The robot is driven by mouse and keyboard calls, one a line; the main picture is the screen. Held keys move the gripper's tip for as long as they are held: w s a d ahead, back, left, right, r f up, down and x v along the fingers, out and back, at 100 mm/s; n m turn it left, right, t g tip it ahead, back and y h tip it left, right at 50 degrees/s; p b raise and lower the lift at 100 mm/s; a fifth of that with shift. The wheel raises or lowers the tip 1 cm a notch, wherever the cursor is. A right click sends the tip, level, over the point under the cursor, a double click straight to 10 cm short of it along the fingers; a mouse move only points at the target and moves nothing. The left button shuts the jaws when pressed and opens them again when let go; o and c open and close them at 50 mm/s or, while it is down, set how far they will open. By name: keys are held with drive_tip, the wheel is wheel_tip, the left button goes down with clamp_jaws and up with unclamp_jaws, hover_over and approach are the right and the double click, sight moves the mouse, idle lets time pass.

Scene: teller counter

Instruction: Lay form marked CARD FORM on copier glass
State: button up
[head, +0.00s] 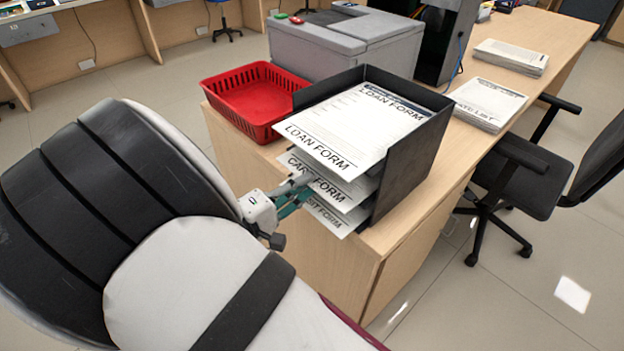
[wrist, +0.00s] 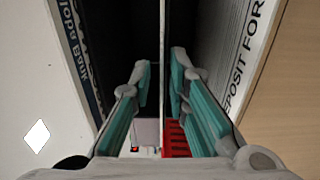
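The sheet marked CARD FORM (head: 335,186) lies in the middle level of a black tray rack (head: 408,160), its near end sticking out. A LOAN FORM sheet (head: 345,120) lies above it, hiding most of it, and a DEPOSIT FORM sheet (head: 335,214) lies below. My gripper (head: 303,190) is at the card form's near left edge. In the wrist view my gripper (wrist: 160,85) has its teal fingers apart, with a thin pale edge between them, probably the card form edge-on. Contact is unclear. The grey copier (head: 345,50) stands behind the rack; its glass cannot be clearly made out.
A red basket (head: 255,98) stands left of the rack, in front of the copier. The RATE LIST stack (head: 487,104) and another paper stack (head: 511,56) lie on the counter to the right. A black office chair (head: 535,175) stands right of the counter.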

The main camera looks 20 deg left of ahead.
drive_tip(key=shift+x, duration=0.95)
drive_tip(key=shift+c, duration=0.5)
clamp_jaws()
drive_tip(key=shift+s+r, duration=0.1)
wheel_tip(320, 180, up, 2)
drive_tip(key=shift+r+p, duration=0.2)
drive_tip(key=shift+p, duration=0.4)
